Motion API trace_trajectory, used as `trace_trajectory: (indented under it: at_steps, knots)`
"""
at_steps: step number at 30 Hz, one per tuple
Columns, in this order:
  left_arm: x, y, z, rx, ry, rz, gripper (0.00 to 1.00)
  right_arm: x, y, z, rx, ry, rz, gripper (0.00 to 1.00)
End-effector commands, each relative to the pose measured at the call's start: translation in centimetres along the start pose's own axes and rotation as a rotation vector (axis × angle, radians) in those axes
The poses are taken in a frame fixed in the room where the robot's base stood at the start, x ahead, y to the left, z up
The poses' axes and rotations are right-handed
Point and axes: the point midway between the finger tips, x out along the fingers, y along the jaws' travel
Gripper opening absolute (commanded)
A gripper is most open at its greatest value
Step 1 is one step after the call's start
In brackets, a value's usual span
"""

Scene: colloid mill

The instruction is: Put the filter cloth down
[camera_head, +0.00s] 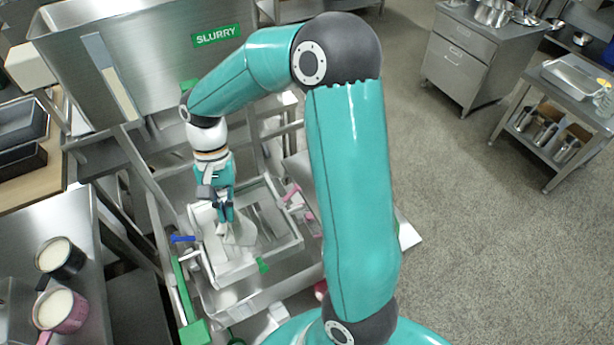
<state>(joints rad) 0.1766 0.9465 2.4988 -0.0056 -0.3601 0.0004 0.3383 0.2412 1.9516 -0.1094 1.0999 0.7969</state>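My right gripper (226,215) points down over an open, pale rectangular frame (222,277) below the large steel hopper. Its fingers look shut on the filter cloth (240,235), a small white piece that hangs below the fingertips, inside the outline of the frame. I cannot tell whether the cloth's lower edge touches the surface beneath. My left gripper is not in view.
The hopper with a green SLURRY label (216,35) stands behind the frame. Two pots of pale liquid, one dark (61,258) and one pink (62,310), stand on a steel table at left. A drawer cabinet (458,55) and a steel shelf table stand at right; the floor between is clear.

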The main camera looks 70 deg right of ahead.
Motion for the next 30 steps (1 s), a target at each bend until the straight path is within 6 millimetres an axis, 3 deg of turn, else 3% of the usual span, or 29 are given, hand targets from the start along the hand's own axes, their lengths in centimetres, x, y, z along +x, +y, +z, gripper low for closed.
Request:
trace_trajectory:
  at_steps: [5, 11, 22, 30]
  knots:
    - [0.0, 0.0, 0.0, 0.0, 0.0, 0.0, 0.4, -1.3, 2.0, -1.7, 0.006, 0.002, -0.003, 0.0]
    - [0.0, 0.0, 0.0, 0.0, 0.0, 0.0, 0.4, -3.7, 6.0, -4.8, 0.009, 0.003, -0.003, 0.0]
    - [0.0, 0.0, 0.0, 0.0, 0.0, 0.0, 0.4, -7.3, 14.1, -11.6, 0.009, 0.001, -0.001, 0.0]
    - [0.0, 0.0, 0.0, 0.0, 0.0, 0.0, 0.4, -8.4, 19.8, -17.1, 0.007, -0.001, -0.001, 0.0]
